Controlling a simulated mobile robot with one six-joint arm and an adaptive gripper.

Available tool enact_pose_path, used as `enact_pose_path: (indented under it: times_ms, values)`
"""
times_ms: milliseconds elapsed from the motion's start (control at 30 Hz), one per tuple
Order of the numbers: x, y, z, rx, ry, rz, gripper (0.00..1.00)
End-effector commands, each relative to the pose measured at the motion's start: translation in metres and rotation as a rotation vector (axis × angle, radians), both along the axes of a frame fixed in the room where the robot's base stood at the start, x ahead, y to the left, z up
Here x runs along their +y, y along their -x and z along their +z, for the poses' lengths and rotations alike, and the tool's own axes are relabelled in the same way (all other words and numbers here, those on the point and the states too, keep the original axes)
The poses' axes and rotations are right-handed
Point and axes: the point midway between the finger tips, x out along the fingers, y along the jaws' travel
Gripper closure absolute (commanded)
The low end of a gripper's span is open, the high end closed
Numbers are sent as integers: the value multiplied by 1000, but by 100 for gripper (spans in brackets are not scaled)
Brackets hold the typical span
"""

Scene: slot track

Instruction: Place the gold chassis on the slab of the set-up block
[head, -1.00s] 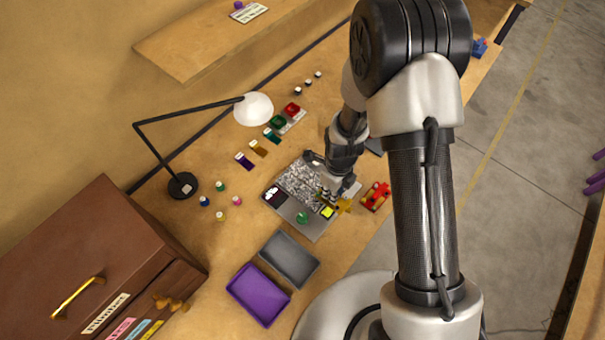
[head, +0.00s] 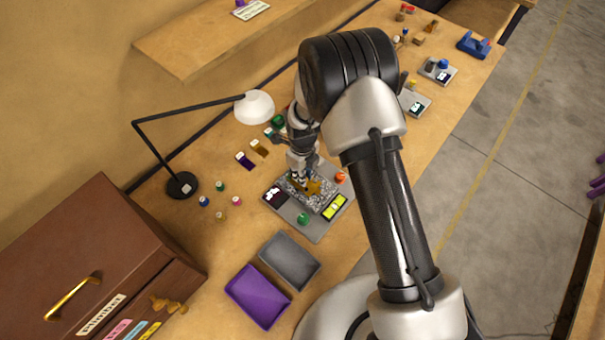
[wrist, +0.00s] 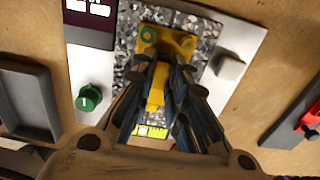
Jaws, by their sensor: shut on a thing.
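My gripper (head: 299,178) is shut on the gold chassis (head: 314,188). In the wrist view, the fingers (wrist: 168,68) close on the middle of the chassis (wrist: 180,42), which has a green ring at one corner. The set-up block (head: 318,236) is a grey plate bearing a speckled grey slab (head: 325,198). The slab also shows in the wrist view (wrist: 206,58), behind the chassis. The chassis is over the slab; I cannot tell whether it touches it. The fingers and wrist hide part of both.
The block carries a green knob (head: 303,218), a yellow-lit display (head: 335,207) and a dark display (head: 275,196). A grey tray (head: 289,261) and a purple tray (head: 258,296) lie nearby. A lamp (head: 254,107) stands behind. A red car (wrist: 310,118) lies beside the block.

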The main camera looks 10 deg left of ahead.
Motion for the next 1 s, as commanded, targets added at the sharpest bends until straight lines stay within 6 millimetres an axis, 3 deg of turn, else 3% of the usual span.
enact_pose_path:
  times_ms: [267, 300, 600, 1000]
  values:
    - [0, 0, -3, -1, 0, 0, 100]
    - [0, 0, -3, -1, -1, 0, 84]
    - [0, 0, -2, 0, 0, 0, 65]
    - [0, -1, 7, -2, -1, 0, 65]
